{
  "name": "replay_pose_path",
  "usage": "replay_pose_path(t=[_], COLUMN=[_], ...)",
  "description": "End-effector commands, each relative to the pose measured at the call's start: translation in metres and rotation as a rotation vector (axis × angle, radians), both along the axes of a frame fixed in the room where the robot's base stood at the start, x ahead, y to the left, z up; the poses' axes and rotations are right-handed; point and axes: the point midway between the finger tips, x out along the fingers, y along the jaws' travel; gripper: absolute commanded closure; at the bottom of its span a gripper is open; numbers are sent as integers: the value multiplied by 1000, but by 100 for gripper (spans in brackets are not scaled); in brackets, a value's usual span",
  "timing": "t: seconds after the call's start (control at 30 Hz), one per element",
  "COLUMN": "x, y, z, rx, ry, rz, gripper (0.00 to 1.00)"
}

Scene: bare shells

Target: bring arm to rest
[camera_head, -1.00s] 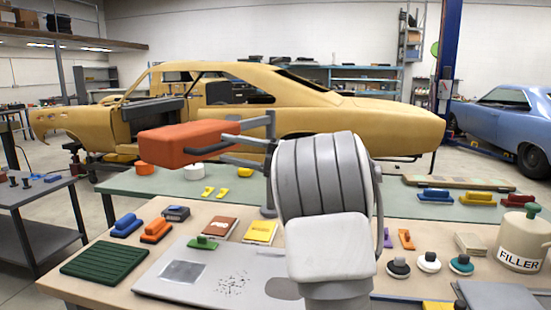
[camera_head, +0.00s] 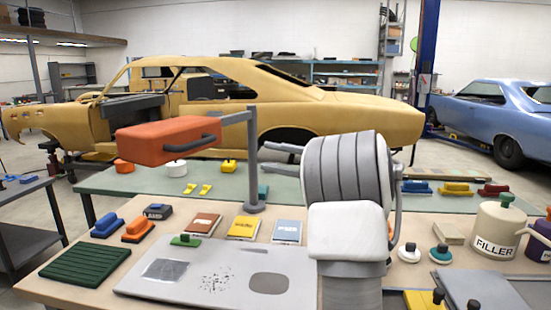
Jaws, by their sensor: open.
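My gripper (camera_head: 267,157) is open and empty, its two fingers pointing left at mid-height in the head view. My arm (camera_head: 347,190) rises from the bottom right of centre, in front of the bench. The fingertips are to the right of a grey post (camera_head: 253,185), with a visible gap between them and the dark handle (camera_head: 190,148) of an orange block (camera_head: 150,137). The block appears raised beside the post's top arm; how it is held there is not clear. The arm's lower part hides some of the bench top.
The near bench (camera_head: 100,292) holds a green ribbed pad (camera_head: 85,264), a grey panel (camera_head: 215,285), sanding blocks and a filler can (camera_head: 498,230). A green bench (camera_head: 130,182) stands behind. A yellow car shell (camera_head: 350,122) is beyond.

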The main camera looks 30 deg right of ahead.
Motion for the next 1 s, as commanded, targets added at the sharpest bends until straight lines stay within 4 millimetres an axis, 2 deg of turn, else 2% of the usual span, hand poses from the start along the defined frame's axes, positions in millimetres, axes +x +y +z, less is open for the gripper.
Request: replay_pose_path(t=[0.3, 0.43, 0.73, 0.9, 1.0], x=[0, 7, 50, 57, 54], y=[0, 3, 8, 4, 3], z=[0, 9, 73, 98, 103], rx=[0, 11, 190, 363, 475], ry=[0, -6, 4, 74, 140], rz=[-2, -43, -400, -604, -709], gripper=[50, 50, 50, 50, 50])
